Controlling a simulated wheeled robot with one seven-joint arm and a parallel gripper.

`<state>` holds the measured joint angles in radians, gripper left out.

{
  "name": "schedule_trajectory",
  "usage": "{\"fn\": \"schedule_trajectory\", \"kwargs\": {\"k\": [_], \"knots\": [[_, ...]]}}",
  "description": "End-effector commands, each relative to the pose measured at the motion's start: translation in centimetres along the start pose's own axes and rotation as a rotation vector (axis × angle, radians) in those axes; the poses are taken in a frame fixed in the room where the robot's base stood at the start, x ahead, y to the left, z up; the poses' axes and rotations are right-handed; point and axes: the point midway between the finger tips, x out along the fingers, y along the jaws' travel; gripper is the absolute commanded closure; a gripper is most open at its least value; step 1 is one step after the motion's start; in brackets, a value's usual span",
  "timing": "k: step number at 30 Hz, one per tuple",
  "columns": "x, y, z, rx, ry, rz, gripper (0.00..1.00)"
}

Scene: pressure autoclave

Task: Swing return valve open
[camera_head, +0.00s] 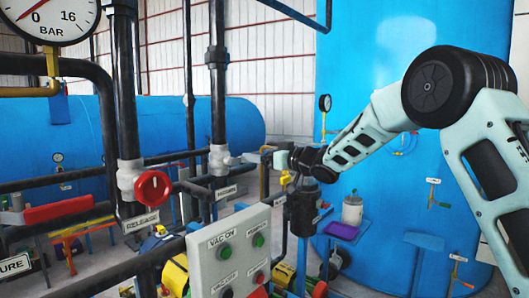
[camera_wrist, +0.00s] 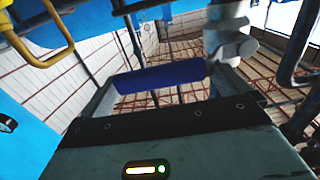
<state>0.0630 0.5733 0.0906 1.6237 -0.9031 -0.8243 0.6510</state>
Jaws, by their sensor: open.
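The return valve (camera_head: 220,158) is a whitish fitting on a dark vertical pipe, left of my gripper in the head view. A small label (camera_head: 227,191) hangs just below it, too small to read surely. In the wrist view the valve's pale body (camera_wrist: 229,38) is at upper right, and its blue lever handle (camera_wrist: 160,79) runs left from it, across the space between my fingers. My gripper (camera_head: 268,156) reaches in from the right at the handle's end. It also shows in the wrist view (camera_wrist: 167,82), with fingers apart. I cannot tell whether they touch the handle.
A red release knob (camera_head: 152,186) is on the pipe to the left. A grey control box (camera_head: 229,255) with buttons stands in front, below my gripper. A pressure gauge (camera_head: 47,20) is at upper left. A large blue tank (camera_head: 385,200) stands behind my arm. Dark pipes crowd the left.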

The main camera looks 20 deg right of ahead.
Motion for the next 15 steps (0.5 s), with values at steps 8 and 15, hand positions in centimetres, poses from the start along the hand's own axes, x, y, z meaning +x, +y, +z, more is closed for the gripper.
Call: {"fn": "schedule_trajectory", "kwargs": {"k": [8,15], "knots": [[0.01,0.00,0.02,0.000,0.000,0.000,0.17],[-0.01,0.00,-0.01,-0.002,0.000,0.000,0.55]]}}
